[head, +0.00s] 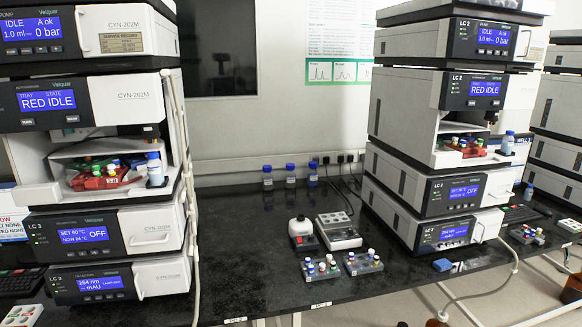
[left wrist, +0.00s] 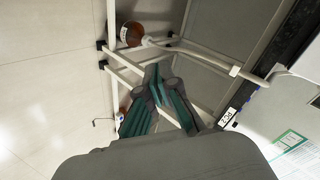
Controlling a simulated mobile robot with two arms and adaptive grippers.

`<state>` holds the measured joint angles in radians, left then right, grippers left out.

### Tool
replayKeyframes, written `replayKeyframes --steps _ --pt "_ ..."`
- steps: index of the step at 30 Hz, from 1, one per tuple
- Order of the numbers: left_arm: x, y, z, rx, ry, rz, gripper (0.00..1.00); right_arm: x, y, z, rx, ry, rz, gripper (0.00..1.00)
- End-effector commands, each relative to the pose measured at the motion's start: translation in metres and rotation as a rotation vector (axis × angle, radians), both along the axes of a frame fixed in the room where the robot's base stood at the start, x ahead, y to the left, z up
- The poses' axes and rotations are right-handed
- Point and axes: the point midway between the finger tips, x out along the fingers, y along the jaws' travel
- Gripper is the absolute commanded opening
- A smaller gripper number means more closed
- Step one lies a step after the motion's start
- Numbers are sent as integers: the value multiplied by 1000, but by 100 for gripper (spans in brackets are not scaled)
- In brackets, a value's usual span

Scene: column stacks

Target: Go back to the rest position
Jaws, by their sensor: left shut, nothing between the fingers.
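My left gripper (left wrist: 155,76) shows in the left wrist view, with its dark fingertips together and teal inner parts visible. It is shut and holds nothing. It is in free air, with a white bench frame (left wrist: 190,50), the pale floor and a brown bottle (left wrist: 131,34) behind it. Neither of my grippers shows in the head view, and my right gripper is in no view.
In the head view, a left instrument stack (head: 150,235) and a right instrument stack (head: 400,150) stand on the dark bench (head: 245,240). Between them are vial racks (head: 320,270), a small mixer (head: 303,234) and a grey block device (head: 338,231). Blue-capped bottles (head: 290,175) stand behind.

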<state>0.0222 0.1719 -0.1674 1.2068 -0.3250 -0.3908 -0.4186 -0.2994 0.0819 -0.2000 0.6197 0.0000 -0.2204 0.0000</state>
Motion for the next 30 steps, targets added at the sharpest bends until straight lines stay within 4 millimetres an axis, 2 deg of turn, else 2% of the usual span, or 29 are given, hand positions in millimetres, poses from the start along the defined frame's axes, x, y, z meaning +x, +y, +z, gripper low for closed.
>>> replayKeyframes --steps 1,3,5,9,13,15,18,21,24,30 --pt "-30 -3 -33 -47 65 29 0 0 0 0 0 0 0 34" --pt "-68 -8 -71 -111 142 74 0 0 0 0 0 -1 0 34" --pt "-104 -12 -101 -162 207 120 0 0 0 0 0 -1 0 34" --pt "-194 -20 -160 -270 357 239 0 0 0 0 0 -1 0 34" --pt "-284 -29 -201 -352 489 364 0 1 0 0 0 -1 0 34" --pt "-329 -32 -216 -386 550 431 0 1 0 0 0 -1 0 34" --pt "-385 -37 -230 -419 622 517 0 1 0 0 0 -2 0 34" --pt "-423 -40 -237 -441 668 578 0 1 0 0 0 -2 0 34" --pt "-445 -42 -240 -450 694 613 0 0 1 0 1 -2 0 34" --pt "-450 -42 -241 -453 700 623 0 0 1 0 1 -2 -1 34"
